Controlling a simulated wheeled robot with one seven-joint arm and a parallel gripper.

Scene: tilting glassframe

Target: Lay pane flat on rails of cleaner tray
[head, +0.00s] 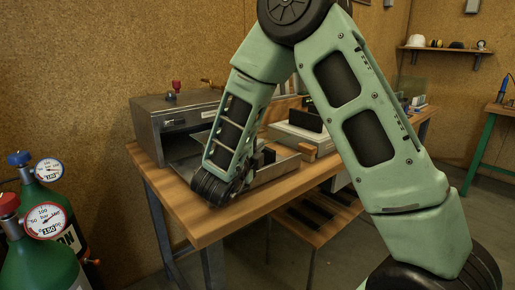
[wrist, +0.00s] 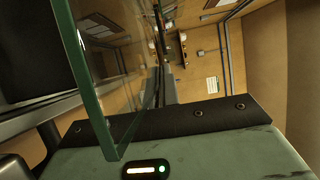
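A clear glass pane with a green edge (wrist: 97,110) fills the left of the wrist view, very close to the camera, its lower corner beside my green wrist housing. My gripper (head: 262,157) is low over the front of the workbench, at the metal tray (head: 282,171) of the grey cleaner (head: 150,122). My forearm hides part of the tray and its rails. The fingers are mostly hidden, so I cannot tell their opening or their contact with the pane. I cannot make out the pane clearly in the head view.
A pale box (head: 300,136) with a dark upright plate stands behind the tray on the wooden bench (head: 205,226). Gas cylinders with gauges (head: 46,219) stand at the left. A slatted lower shelf (head: 318,217) lies under the bench. Open floor shows in front.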

